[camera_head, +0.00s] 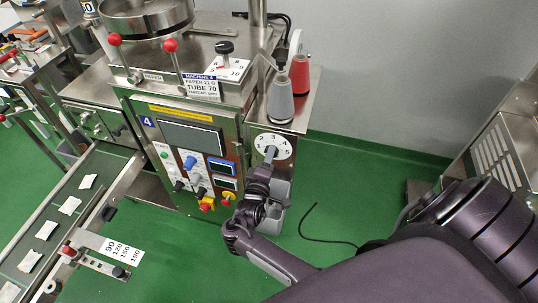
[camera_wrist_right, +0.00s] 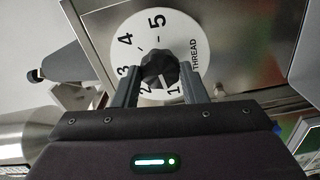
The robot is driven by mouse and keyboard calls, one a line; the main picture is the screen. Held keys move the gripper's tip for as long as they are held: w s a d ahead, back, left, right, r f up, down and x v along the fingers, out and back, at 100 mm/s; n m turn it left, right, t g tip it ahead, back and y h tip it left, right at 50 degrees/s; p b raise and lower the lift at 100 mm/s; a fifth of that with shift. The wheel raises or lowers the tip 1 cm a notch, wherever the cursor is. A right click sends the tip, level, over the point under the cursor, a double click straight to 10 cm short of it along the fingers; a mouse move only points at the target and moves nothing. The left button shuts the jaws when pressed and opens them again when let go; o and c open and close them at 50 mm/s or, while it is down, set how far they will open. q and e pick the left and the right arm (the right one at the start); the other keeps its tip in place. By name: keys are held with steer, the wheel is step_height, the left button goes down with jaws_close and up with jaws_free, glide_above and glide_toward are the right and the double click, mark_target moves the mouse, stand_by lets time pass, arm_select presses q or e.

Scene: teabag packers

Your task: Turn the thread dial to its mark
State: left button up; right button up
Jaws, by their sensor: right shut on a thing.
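The thread dial is a white round plate (camera_head: 287,143) with black numbers 1 to 5, on the right side of the front of machine 4. It also shows in the right wrist view (camera_wrist_right: 190,45), with the word THREAD on its edge. Its black knob (camera_wrist_right: 159,68) is at the plate's centre. My right gripper (camera_wrist_right: 157,82) has its two fingers on either side of the knob and is shut on it. In the head view, the gripper (camera_head: 269,157) covers the lower part of the dial. I cannot tell which number the knob points to. My left gripper is out of view.
A machine label (camera_head: 202,88) reads PAPER 21 G and TUBE 70; its last line is too small to read. The control panel (camera_head: 191,137) with knobs is left of the dial. Thread spools (camera_head: 281,105) stand above it. A conveyor (camera_head: 80,200) runs at left.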

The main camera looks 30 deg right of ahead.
steer(key=shift+d+n, duration=0.1)
steer(key=shift+n, duration=0.3)
steer(key=o, duration=1)
steer(key=shift+c, duration=0.2)
